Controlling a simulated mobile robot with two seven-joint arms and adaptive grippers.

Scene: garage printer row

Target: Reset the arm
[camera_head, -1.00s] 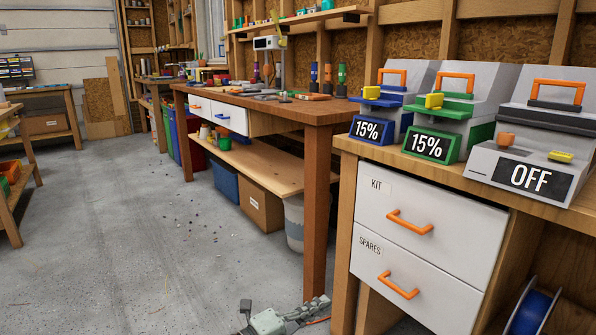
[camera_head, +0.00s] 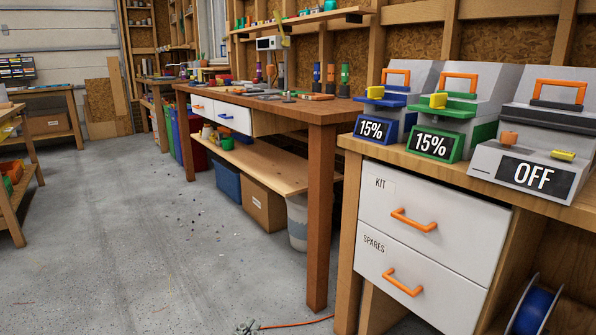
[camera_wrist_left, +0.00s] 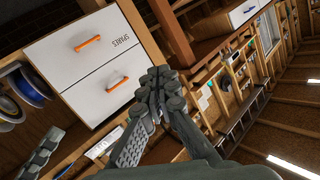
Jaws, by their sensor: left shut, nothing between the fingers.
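My left gripper shows only as a small dark tip (camera_head: 246,326) at the bottom edge of the head view, over the floor. In the left wrist view my left gripper (camera_wrist_left: 157,88) is shut, its fingers together and empty. Behind it there are two white drawers with orange handles, tilted in that picture. In the head view these are the KIT drawer (camera_head: 448,222) and the SPARES drawer (camera_head: 425,276), both closed. I do not see my right gripper in the head view. A grey-green shape at the lower left of the wrist view is unclear.
A wooden workbench (camera_head: 318,220) stands left of the drawer cabinet. Three machines sit on the cabinet top: blue (camera_head: 372,130), green (camera_head: 433,143) and grey, marked OFF (camera_head: 527,174). A blue spool (camera_head: 533,310) is low at the right. The concrete floor (camera_head: 130,230) at left is mostly open.

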